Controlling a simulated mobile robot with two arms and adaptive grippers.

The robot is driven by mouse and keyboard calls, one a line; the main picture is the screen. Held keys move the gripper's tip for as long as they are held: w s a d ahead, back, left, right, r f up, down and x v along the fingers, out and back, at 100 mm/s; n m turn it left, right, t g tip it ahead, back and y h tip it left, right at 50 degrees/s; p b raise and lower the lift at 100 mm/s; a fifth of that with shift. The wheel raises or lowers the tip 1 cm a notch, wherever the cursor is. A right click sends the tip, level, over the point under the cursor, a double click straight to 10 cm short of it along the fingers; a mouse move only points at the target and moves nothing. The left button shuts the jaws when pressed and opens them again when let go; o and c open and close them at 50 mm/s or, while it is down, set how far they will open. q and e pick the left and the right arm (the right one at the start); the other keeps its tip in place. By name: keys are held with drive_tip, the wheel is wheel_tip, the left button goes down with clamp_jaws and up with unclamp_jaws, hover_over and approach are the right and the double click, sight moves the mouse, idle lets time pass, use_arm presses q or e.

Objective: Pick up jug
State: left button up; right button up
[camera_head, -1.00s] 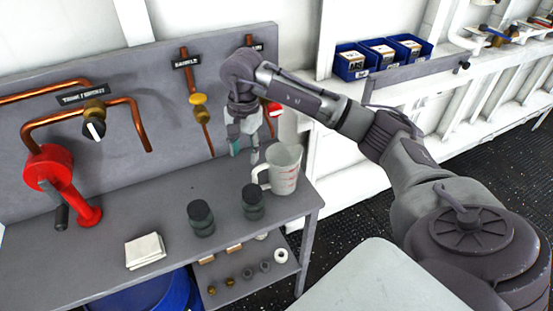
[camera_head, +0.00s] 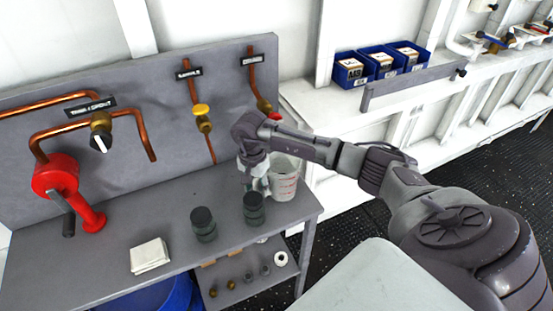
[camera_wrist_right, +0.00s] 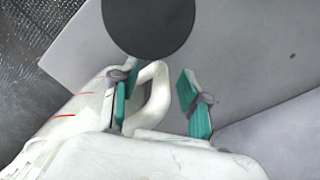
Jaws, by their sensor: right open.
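The jug (camera_head: 285,182) is a white measuring jug with red marks. It stands upright near the right end of the grey workbench (camera_head: 180,262). My right gripper (camera_head: 256,186) is low at the jug's left side, where the handle is. In the right wrist view the jug (camera_wrist_right: 72,128) is at lower left and its handle (camera_wrist_right: 153,97) lies between the teal fingertips of my right gripper (camera_wrist_right: 155,100). The fingers are apart, with a gap on the right of the handle. My left gripper is not in view.
A folded white cloth (camera_head: 150,255) lies further left. A back panel with copper pipes, a yellow-knobbed valve (camera_head: 202,112) and a red fitting (camera_head: 62,185) rises behind. Blue bins (camera_head: 382,63) sit at the back right.

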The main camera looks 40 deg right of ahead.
sight(257, 180)
drive_tip(key=shift+f, duration=0.55)
clamp_jaws()
drive_tip(key=shift+r, duration=0.1)
drive_tip(key=shift+s+r+b, duration=0.15)
drive_tip(key=shift+b, duration=0.35)
wheel_tip(257, 180, up, 6)
drive_tip(key=shift+b, duration=1.1)
drive_tip(key=shift+s+r, duration=0.2)
drive_tip(key=shift+r, duration=0.05)
drive_tip(key=s+a+b, duration=0.2)
drive_tip(key=s, duration=0.7)
drive_tip(key=s+a+b, duration=0.2)
drive_tip(key=s+b, duration=0.1)
drive_tip(key=s, duration=0.6)
drive_tip(key=shift+s+a+b, duration=0.3)
drive_tip(key=shift+b, duration=0.05)
